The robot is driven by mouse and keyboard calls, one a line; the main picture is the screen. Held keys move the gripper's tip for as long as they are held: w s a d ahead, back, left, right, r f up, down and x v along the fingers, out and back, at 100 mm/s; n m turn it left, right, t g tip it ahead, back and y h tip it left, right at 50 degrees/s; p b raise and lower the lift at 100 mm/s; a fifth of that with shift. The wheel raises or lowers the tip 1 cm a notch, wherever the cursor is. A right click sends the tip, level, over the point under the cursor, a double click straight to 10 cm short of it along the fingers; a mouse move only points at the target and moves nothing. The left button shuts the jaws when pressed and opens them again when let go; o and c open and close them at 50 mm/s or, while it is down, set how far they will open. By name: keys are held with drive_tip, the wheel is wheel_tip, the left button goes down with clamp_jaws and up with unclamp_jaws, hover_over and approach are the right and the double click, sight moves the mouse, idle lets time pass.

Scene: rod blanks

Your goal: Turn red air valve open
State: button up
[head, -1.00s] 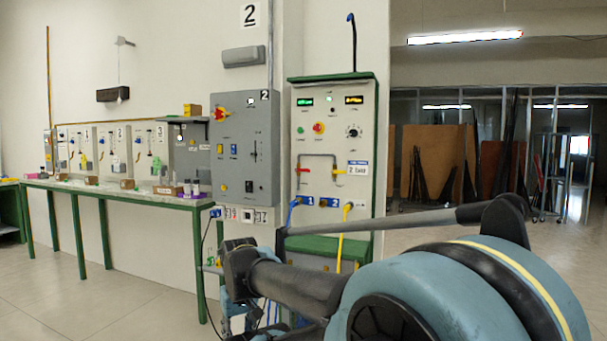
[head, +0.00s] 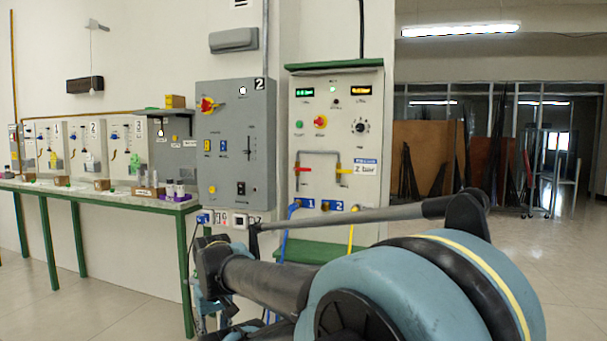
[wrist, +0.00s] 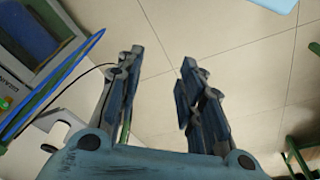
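The red air valve handle (head: 303,169) is on the left pipe of the white panel (head: 372,115) in the head view. It looks roughly horizontal, sticking out to the right of the pipe. A yellow valve handle (head: 334,170) is on the right pipe. My gripper (wrist: 158,65) is open and empty in the wrist view, with floor tiles behind its fingers. In the head view my arm is in front of and below the panel, and the gripper end is low at its left, apart from the red valve. The valve does not clearly show in the wrist view.
A grey control box (head: 237,150) hangs left of the panel. Blue (head: 283,240) and yellow (head: 350,238) hoses hang below the panel. A long green-edged bench (head: 120,196) with several items runs along the left wall. Open floor (head: 500,235) lies to the right.

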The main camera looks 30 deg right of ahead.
sight(306, 170)
drive_tip(key=w+d+r+n+t+h, duration=0.3)
drive_tip(key=w+d+r+h, duration=0.2)
drive_tip(key=w+d+r, duration=0.65)
drive_tip(key=w+d+r+n+t+h, duration=0.3)
drive_tip(key=w+d+r, duration=0.5)
drive_tip(key=d+r, duration=0.6)
drive_tip(key=w+d+r+n+t+h, duration=0.25)
drive_tip(key=w+d+r+h, duration=0.55)
drive_tip(key=d, duration=0.8)
drive_tip(key=w+d, duration=0.4)
drive_tip(key=w+d+r+y, duration=0.1)
drive_tip(key=w+d, duration=0.3)
drive_tip(key=w+d+t+y, duration=0.1)
drive_tip(key=w+d, duration=0.3)
drive_tip(key=w, duration=0.1)
drive_tip(key=shift+r+m, duration=0.15)
drive_tip(key=shift+m, duration=0.2)
clamp_jaws()
